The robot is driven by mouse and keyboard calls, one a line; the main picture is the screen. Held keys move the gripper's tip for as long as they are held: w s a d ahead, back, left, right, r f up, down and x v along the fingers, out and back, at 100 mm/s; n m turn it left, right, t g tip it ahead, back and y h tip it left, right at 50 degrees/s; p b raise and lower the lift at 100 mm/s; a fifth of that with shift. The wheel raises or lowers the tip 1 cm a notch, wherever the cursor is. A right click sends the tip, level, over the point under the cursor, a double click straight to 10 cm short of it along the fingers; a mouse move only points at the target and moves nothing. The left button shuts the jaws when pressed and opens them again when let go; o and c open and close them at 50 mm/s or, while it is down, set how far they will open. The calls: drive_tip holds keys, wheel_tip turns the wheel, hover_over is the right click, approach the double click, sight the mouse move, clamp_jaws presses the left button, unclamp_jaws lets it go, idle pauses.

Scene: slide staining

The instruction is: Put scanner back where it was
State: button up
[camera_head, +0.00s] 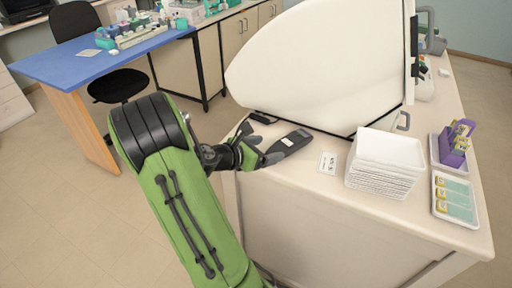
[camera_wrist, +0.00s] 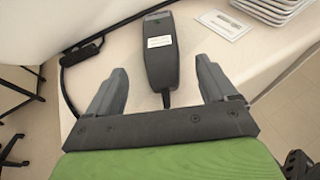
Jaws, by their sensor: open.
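The scanner (camera_head: 289,144) is a dark handheld device with a white label, lying on the counter near its left edge. In the wrist view the scanner (camera_wrist: 161,52) lies just beyond my gripper, its narrow tail end pointing back between the fingers. My gripper (camera_wrist: 158,88) is open, with one finger on each side of that end and no visible contact. In the head view my gripper (camera_head: 262,158) is at the counter's left edge, beside the scanner, and its fingertips are partly hard to make out.
A large white hood (camera_head: 315,70) stands behind the scanner. A small dark stand or cable piece (camera_wrist: 83,48) lies left of it. To the right are a white card (camera_head: 328,163), a stack of white trays (camera_head: 384,165), a purple rack (camera_head: 457,143) and a slide tray (camera_head: 455,199).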

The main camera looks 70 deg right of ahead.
drive_tip(key=w+a+r+m+t+y, duration=0.2)
drive_tip(key=w+a+m+t+y, duration=0.15)
drive_tip(key=a, duration=0.65)
drive_tip(key=w+a+r+m+t+y, duration=0.15)
drive_tip(key=w+a+m+t, duration=0.3)
drive_tip(key=a, duration=0.55)
drive_tip(key=s+a+r+m+t+y, duration=0.1)
drive_tip(key=a+r+m+t+y, duration=0.1)
drive_tip(key=a, duration=0.7)
drive_tip(key=s+a+r+m+t+y, duration=0.2)
drive_tip(key=a+y, duration=0.3)
drive_tip(key=a, duration=0.5)
drive_tip(key=shift+p+v, duration=0.4)
drive_tip(key=shift+v, duration=0.4)
drive_tip(key=shift+w+r, duration=0.15)
drive_tip(key=shift+w, duration=0.1)
